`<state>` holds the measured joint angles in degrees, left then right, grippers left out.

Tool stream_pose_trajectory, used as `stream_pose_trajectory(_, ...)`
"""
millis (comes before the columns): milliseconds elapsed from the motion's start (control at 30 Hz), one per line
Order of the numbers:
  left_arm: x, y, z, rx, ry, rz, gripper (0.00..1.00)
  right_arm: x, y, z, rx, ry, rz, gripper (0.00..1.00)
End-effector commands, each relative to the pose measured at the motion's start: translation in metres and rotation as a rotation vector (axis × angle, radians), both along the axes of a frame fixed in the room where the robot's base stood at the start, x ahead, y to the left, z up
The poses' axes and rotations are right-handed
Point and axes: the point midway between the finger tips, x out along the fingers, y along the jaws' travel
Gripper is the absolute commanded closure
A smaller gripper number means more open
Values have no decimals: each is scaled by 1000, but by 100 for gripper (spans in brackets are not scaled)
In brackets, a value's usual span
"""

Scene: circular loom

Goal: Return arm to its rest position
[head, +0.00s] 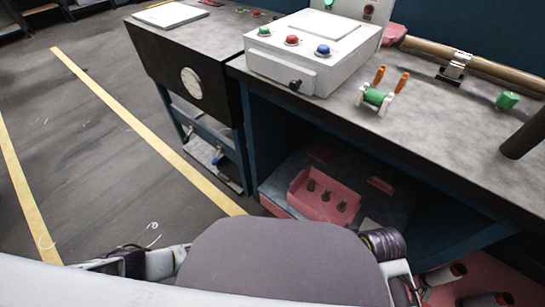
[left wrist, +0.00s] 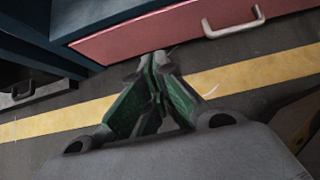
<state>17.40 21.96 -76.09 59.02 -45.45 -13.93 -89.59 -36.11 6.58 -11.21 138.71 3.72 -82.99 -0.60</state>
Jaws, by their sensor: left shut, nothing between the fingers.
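My left gripper (left wrist: 154,62) shows in the left wrist view, with green-padded fingers that meet at the tips. It is shut and empty, over the dark floor with its yellow line (left wrist: 240,78). Its tips appear close to the lower edge of a pink drawer front (left wrist: 150,38) in the picture; I cannot tell whether they touch it. Grey parts of my own body and arms fill the bottom of the head view. Neither gripper can be made out there.
A workbench (head: 440,135) holds a white control box (head: 290,75) with coloured buttons, a green spool (head: 375,97) with orange handles and a green knob (head: 507,100). A pink tray (head: 310,205) sits on the shelf below. The floor (head: 95,150) at left is open. The drawer has a metal handle (left wrist: 235,27).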

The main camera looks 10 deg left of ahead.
Motion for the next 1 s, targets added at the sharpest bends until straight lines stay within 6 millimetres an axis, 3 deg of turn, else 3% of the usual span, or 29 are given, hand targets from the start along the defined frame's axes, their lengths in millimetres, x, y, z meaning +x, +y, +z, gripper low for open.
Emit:
stream_pose_trajectory(467, 3, 3, 0, -75, 48, 115, 100, 0, 1, 0, 1, -2, 0, 0)
stream_pose_trajectory(800, 20, 38, 1, -216, 101, 516, 100, 0, 0, 0, 1, -2, 0, 0)
stream_pose_trajectory(1000, 26, 43, 15, -356, 125, 786, 100, 0, 0, 0, 1, -2, 0, 0)
